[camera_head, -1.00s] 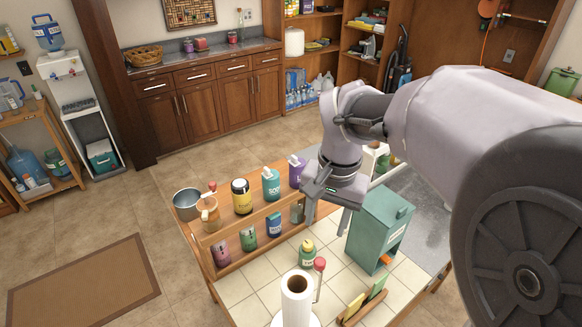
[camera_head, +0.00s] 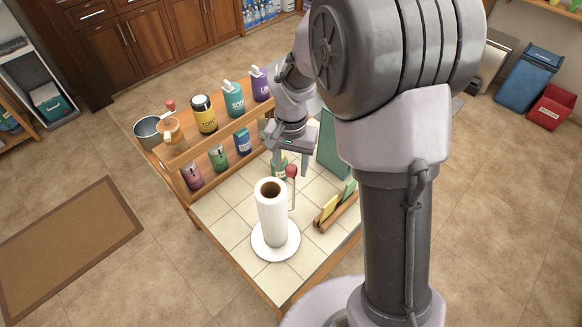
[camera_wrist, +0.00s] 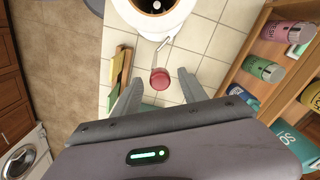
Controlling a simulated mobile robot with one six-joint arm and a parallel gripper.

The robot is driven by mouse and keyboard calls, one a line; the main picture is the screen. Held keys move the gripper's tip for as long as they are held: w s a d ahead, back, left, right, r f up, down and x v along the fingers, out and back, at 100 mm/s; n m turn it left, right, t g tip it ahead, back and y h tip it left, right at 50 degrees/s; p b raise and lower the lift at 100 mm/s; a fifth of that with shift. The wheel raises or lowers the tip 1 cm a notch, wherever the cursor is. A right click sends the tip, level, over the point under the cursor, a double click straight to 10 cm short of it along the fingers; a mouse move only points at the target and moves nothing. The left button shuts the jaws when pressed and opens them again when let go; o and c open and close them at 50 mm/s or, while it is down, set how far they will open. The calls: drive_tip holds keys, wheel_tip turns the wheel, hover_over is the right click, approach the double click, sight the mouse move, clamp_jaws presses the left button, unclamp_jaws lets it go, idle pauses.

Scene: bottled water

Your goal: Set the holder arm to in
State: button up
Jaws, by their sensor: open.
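A paper towel roll (camera_head: 271,215) stands upright on the white round base (camera_head: 262,252) of its holder. The holder arm is a thin rod (camera_head: 293,195) with a red knob (camera_head: 291,171) on top, beside the roll, apart from it. My gripper (camera_head: 291,163) is open and empty, close to the knob. In the wrist view the red knob (camera_wrist: 160,79) appears between the fingertips of my gripper (camera_wrist: 159,90), and a bent rod (camera_wrist: 163,45) runs from it toward the roll (camera_wrist: 155,15). I cannot tell whether a finger touches the knob.
A wooden rack with sponges (camera_head: 335,208) is to the right. A green box (camera_head: 328,150) is partly hidden behind my arm. Tiles in front are clear.

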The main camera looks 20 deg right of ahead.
drive_tip(key=shift+f, duration=0.15)
clamp_jaws()
